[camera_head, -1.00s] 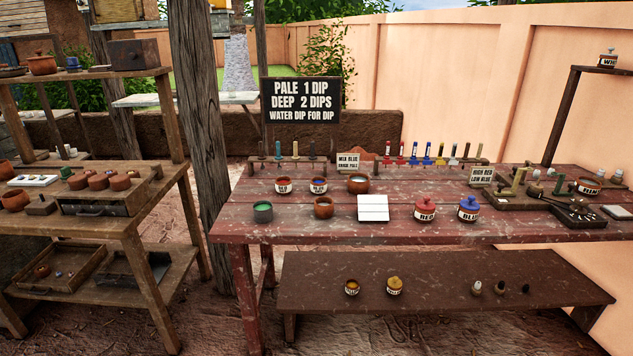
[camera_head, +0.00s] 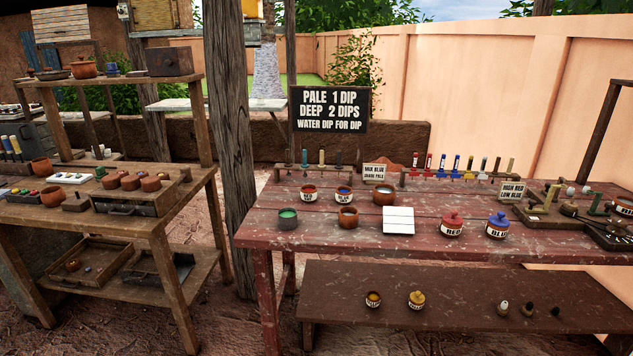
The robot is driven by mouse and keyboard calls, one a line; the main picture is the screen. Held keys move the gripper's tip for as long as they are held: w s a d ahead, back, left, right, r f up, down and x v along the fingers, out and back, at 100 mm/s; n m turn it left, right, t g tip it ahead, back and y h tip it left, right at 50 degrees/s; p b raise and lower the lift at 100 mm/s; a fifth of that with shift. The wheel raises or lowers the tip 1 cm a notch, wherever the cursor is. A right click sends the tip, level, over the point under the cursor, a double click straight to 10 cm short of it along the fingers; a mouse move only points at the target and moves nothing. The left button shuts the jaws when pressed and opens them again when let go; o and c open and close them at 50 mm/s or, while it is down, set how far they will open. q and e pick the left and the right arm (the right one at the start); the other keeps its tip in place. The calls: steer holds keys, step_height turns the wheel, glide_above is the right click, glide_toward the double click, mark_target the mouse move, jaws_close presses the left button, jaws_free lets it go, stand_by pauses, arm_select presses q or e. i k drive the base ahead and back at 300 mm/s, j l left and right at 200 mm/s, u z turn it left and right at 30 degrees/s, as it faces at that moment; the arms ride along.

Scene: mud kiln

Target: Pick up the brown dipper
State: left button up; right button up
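Several thin upright dippers stand in two low racks along the back of the red table (camera_head: 330,246). The left rack (camera_head: 318,168) holds a teal dipper (camera_head: 304,157), a tan one (camera_head: 322,157) and dark ones, one of them at the right end (camera_head: 338,158). The right rack (camera_head: 462,179) holds red (camera_head: 429,162), blue (camera_head: 456,163), yellow (camera_head: 470,164) and tan-brown ones (camera_head: 511,166). At this size I cannot tell which is the brown dipper. Neither gripper is in view.
On the table stand a red-lidded jar (camera_head: 452,225), a blue-lidded jar (camera_head: 497,226), small pots and a white tile (camera_head: 399,220). A wooden post (camera_head: 228,150) rises between the table and the left shelf (camera_head: 110,228). A low bench (camera_head: 450,290) is in front.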

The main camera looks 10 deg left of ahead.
mark_target(287, 164)
steer(key=i+j+z, duration=0.15)
steer(key=j, duration=0.2)
steer(key=i+j+z, duration=0.2)
steer(key=j, duration=0.15)
steer(key=j+z, duration=0.15)
steer(key=j, duration=0.2)
steer(key=i+j+z, duration=0.15)
steer(key=j, duration=0.25)
steer(key=k, duration=0.05)
